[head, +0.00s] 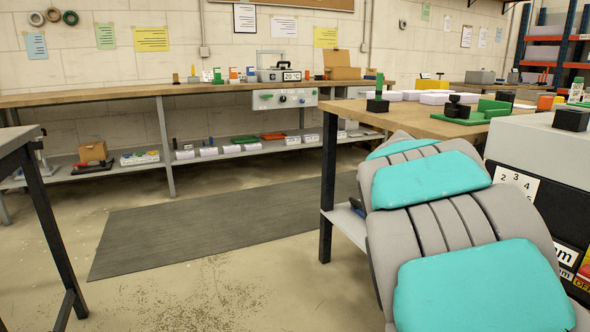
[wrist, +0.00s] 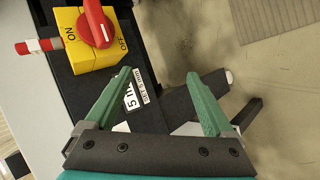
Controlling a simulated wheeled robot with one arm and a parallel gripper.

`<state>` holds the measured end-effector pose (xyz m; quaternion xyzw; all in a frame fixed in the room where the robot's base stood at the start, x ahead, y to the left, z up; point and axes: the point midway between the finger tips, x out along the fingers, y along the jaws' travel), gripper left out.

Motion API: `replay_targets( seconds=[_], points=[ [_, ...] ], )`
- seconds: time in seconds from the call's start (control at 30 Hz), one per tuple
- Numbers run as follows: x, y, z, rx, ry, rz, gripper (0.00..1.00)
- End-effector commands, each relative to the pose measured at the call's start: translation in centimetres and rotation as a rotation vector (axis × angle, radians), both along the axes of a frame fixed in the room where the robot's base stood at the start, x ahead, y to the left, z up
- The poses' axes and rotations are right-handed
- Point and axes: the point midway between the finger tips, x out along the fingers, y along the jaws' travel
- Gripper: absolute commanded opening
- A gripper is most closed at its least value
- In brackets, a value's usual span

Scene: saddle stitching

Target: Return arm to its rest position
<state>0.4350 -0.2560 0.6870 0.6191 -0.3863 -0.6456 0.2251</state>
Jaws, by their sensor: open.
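My gripper (wrist: 158,88) shows in the wrist view with two green fingers spread apart and nothing between them. It is open. Behind the fingers is a dark machine side with a white label (wrist: 137,92) reading "5 mm". A yellow switch box (wrist: 92,57) with a red rotary knob (wrist: 96,24), marked ON and OFF, is above and left of the fingers, apart from them. In the head view my grey and turquoise arm fills the lower right, and my gripper is not visible there.
A wooden table (head: 432,121) with green and black parts stands at right, beside a grey machine (head: 541,139) with number labels. A long workbench (head: 130,94) runs along the wall. A dark floor mat (head: 200,232) lies on clear floor. A table edge (head: 18,137) is at left.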

Motion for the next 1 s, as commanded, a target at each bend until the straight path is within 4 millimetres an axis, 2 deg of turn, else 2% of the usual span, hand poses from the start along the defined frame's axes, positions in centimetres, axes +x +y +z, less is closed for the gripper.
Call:
replay_targets(
  seconds=[0.03,0.2,0.43,0.6,0.7,0.8,1.0],
  points=[
    [-2.0,1.3,-0.4,0.063,0.005,0.0,0.88],
    [-8.0,6.7,-3.5,0.294,0.02,0.017,0.88],
    [-15.7,15.7,-7.2,0.607,0.053,0.077,0.88],
    [-20.6,21.6,-8.9,0.793,0.081,0.128,0.88],
    [-22.5,24.0,-9.5,0.863,0.096,0.15,0.88],
    [-23.6,25.2,-9.8,0.902,0.105,0.161,0.88],
    [-24.0,25.7,-9.9,0.915,0.108,0.167,0.88]
  ],
)
